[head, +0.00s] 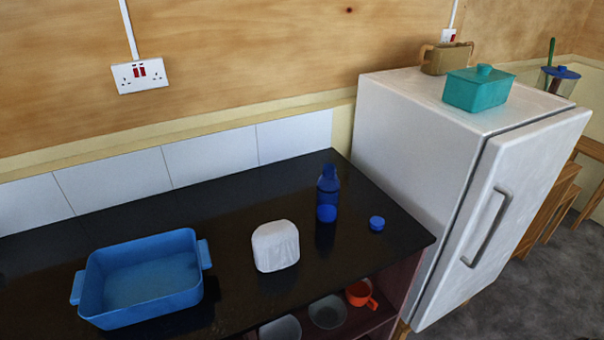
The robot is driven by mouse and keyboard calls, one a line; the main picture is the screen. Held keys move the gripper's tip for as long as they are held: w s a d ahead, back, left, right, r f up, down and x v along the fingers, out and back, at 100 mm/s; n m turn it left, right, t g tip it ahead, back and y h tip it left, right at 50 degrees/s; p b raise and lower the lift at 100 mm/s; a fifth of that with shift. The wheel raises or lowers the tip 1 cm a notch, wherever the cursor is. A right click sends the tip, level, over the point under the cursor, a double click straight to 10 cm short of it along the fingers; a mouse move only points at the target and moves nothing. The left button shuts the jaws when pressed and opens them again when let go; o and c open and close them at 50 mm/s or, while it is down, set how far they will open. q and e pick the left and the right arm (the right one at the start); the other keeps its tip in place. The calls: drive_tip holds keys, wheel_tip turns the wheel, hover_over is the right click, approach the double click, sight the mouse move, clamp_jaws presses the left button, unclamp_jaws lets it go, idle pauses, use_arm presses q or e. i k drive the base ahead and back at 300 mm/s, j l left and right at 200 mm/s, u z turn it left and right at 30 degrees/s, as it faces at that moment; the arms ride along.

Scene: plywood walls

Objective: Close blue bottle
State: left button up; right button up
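A blue bottle (328,187) stands on the black worktop, towards its right end and near the tiled wall strip. A small round blue cap (376,223) lies on the worktop to the right of the bottle, apart from it and closer to the worktop's right edge. The bottle's mouth is too small to make out clearly. Neither of my grippers shows in the head view.
On the black worktop (225,215) are a blue two-handled tray (140,270) and a white rounded object (275,246), left of the bottle. Bowls and an orange mug (361,294) sit on a shelf below. A white fridge (425,150) stands at right.

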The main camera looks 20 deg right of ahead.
sight(328, 184)
drive_tip(key=z, duration=1.25)
drive_tip(key=i+l+u, duration=0.25)
drive_tip(key=l, duration=0.25)
drive_tip(key=l+u, duration=0.3)
drive_tip(key=l, duration=0.15)
drive_tip(key=i+l+u, duration=0.25)
drive_tip(key=l, duration=0.3)
drive_tip(key=k, duration=0.1)
